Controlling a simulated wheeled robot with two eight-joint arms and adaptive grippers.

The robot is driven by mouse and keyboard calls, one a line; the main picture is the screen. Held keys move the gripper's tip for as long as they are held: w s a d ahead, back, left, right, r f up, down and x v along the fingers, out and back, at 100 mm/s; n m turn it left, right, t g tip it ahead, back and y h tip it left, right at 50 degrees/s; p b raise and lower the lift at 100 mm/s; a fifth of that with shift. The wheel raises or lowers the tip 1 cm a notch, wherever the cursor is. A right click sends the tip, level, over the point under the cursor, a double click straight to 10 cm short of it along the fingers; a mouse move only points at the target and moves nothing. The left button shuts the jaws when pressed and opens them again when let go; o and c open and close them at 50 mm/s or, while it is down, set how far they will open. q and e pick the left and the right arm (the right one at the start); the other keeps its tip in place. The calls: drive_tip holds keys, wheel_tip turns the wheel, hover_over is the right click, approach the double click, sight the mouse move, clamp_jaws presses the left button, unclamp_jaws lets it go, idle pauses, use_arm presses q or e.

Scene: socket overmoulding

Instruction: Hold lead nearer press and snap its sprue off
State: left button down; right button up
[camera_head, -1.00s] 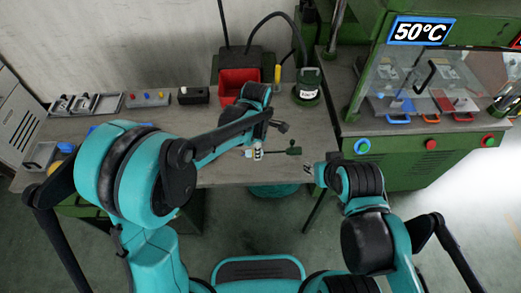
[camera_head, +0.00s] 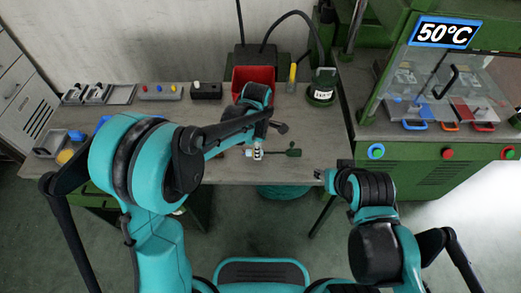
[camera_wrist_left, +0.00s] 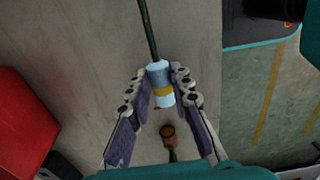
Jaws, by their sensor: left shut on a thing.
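My left gripper (camera_head: 257,152) is above the front part of the bench. In the left wrist view its fingers (camera_wrist_left: 161,92) are shut on the pale blue-white moulded body of a lead (camera_wrist_left: 160,73), which has a yellow band. A dark green cable runs up from this body. In the head view a dark green end of the lead (camera_head: 292,152) sticks out to the right of the gripper. A brown round-ended piece (camera_wrist_left: 168,133) shows below the moulded body; I cannot tell whether it is the sprue. My right gripper (camera_head: 320,175) is near the bench's front right edge, its fingers too small to judge.
The press (camera_head: 462,85) with its clear guard and 50°C display stands at the right. A red bin (camera_head: 252,78) and a green-based pot (camera_head: 322,88) are at the back.

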sight(251, 151)
use_arm(q)
drive_tip(key=shift+w+a+f+b, duration=0.3)
drive_tip(key=shift+a+f+b, duration=0.15)
drive_tip(key=shift+a+f, duration=0.15)
drive_tip(key=shift+w+a+f+b, duration=0.25)
drive_tip(key=shift+a+f+b, duration=0.15)
drive_tip(key=shift+a+f, duration=0.2)
drive_tip(key=shift+f, duration=0.15)
idle(0.8)
idle(0.4)
drive_tip(key=c, duration=1.3)
unclamp_jaws()
